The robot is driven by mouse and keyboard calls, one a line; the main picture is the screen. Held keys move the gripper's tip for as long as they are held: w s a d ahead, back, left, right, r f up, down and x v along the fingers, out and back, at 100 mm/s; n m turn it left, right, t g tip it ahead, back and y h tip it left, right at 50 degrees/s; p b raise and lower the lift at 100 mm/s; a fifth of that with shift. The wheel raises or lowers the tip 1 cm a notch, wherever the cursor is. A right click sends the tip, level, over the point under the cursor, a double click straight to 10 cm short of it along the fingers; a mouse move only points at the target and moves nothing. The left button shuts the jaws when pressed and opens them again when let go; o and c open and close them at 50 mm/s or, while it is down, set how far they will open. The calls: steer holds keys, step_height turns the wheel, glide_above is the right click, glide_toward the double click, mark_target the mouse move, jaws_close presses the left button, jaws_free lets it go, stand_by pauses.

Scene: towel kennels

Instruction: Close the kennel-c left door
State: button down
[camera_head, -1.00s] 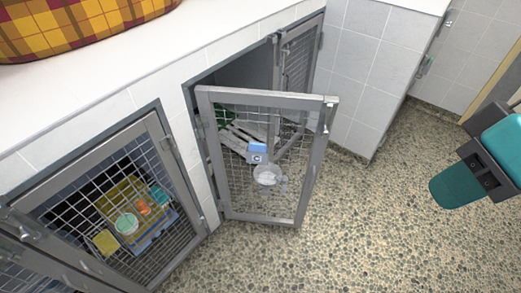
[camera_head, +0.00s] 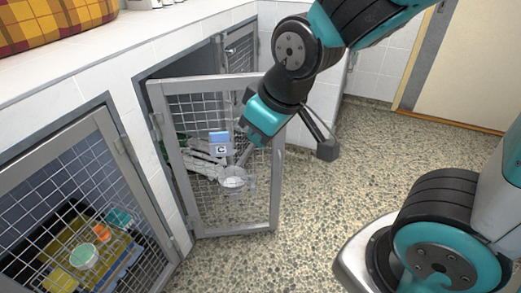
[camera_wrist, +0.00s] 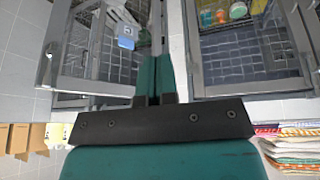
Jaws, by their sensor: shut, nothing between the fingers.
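The kennel-c left door (camera_head: 187,205) is a grey-framed wire mesh leaf, hinged at its left and swung well out from its opening. A blue and white tag marked C (camera_head: 220,142) shows at the mesh; it also shows in the wrist view (camera_wrist: 126,38). My gripper (camera_head: 243,158) is shut and empty, pointing down over the right part of the door in the head view. I cannot tell whether it touches the mesh or frame. In the wrist view the teal fingers (camera_wrist: 153,75) lie together, between mesh panels at left and right.
A right leaf (camera_head: 239,62) stands at the far side of the same opening. A neighbouring kennel with a mesh door (camera_head: 62,140) is at the left, with bowls inside. A white counter (camera_head: 100,52) runs above. The pebbled floor (camera_head: 330,225) right of the door is clear.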

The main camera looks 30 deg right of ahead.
steer(key=w+d+f+n+t+h+b, duration=0.35)
steer(key=w+d+f+t+b, duration=0.2)
steer(key=f+b, duration=0.65)
steer(key=w+d+f+n+t+h+b, duration=0.2)
steer(key=w+d+f+t+h+b, duration=0.45)
steer(key=b, duration=0.85)
steer(key=w+d+f+n+p, duration=0.1)
steer(key=w+d+p, duration=0.1)
steer(key=w, duration=0.5)
steer(key=w+d+f+n+y+p, duration=0.1)
steer(key=w+d+f+n+p, duration=0.1)
steer(key=w, duration=0.6)
steer(key=shift+d+y+p, duration=0.3)
steer(key=shift+d+p, duration=0.4)
steer(key=shift+p, duration=0.7)
steer(key=shift+r, duration=0.1)
